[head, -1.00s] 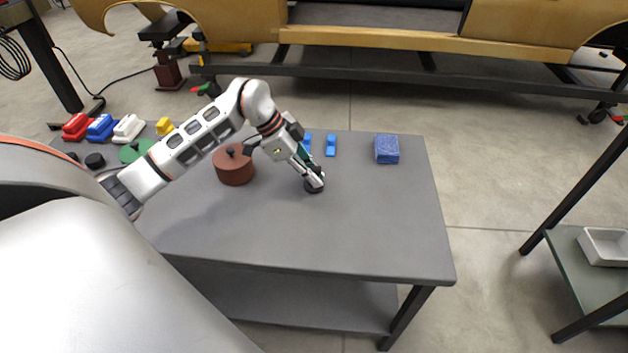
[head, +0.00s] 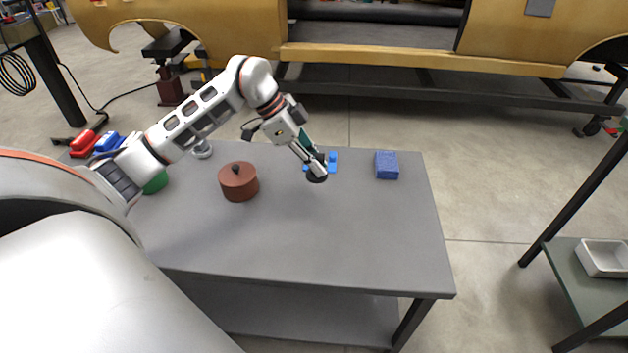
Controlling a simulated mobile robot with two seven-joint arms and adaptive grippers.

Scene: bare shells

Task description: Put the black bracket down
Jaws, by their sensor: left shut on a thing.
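The black bracket (head: 317,178) shows as a small dark, rounded piece at the fingertips of my left gripper (head: 316,168). My left gripper points down and is shut on it, over the back middle of the grey table (head: 350,240). The fingers hide part of the bracket. I cannot tell whether its underside touches the tabletop. My right gripper is not in view.
Blue parts (head: 333,162) lie just behind the bracket, partly covered by the gripper. A blue block (head: 387,166) stands to the right, a brown lidded pot (head: 239,183) to the left. The table's front and right are clear. A shelf with a white tray (head: 605,258) stands right.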

